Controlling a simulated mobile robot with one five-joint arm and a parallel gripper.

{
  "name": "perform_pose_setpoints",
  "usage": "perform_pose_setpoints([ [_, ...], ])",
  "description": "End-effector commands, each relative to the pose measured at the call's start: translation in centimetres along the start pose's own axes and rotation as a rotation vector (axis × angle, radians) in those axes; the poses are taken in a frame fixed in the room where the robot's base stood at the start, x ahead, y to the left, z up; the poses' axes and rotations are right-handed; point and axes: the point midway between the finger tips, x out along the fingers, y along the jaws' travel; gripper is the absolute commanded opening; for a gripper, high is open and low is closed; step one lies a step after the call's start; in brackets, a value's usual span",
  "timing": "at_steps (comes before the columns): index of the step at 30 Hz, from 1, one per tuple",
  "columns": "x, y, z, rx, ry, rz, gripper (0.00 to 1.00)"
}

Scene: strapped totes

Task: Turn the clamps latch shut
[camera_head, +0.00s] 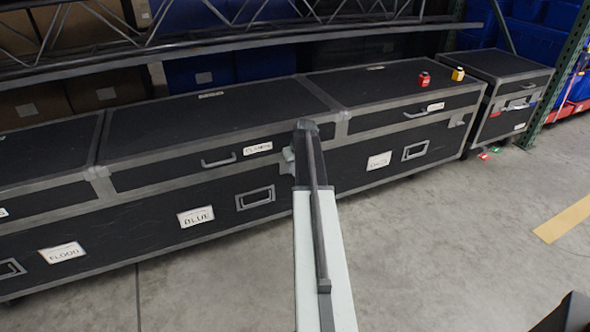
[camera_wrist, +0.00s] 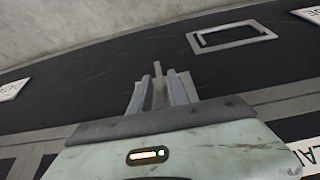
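The clamps case section is a black lidded case with grey edging and a white "CLAMPS" label (camera_head: 258,148) beside a lid handle (camera_head: 218,161), in the middle of the row. A small pale latch-like piece (camera_head: 288,156) shows at the right end of this lid front, partly hidden by my gripper. My gripper (camera_head: 305,128) is at the case front there. In the wrist view my gripper (camera_wrist: 160,90) has its two fingers apart, with a thin grey upright bar (camera_wrist: 158,80) between them. I cannot tell whether the fingers touch it.
A "BLUE" label (camera_head: 196,216) and recessed handle (camera_head: 255,198) lie below the lid. Red (camera_head: 424,79) and yellow (camera_head: 458,74) blocks sit on the right-hand lid. A shelf (camera_head: 200,45) overhangs the back.

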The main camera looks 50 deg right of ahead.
Motion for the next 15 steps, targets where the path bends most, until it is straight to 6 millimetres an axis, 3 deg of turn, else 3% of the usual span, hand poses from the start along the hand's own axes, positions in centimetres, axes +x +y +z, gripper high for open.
perform_pose_setpoints([
  [2,-0.02,0.02,0.01,0.0,0.0,0.0,0.0],
  [15,0.08,0.48,0.05,0.027,-0.001,-0.049,0.0],
])
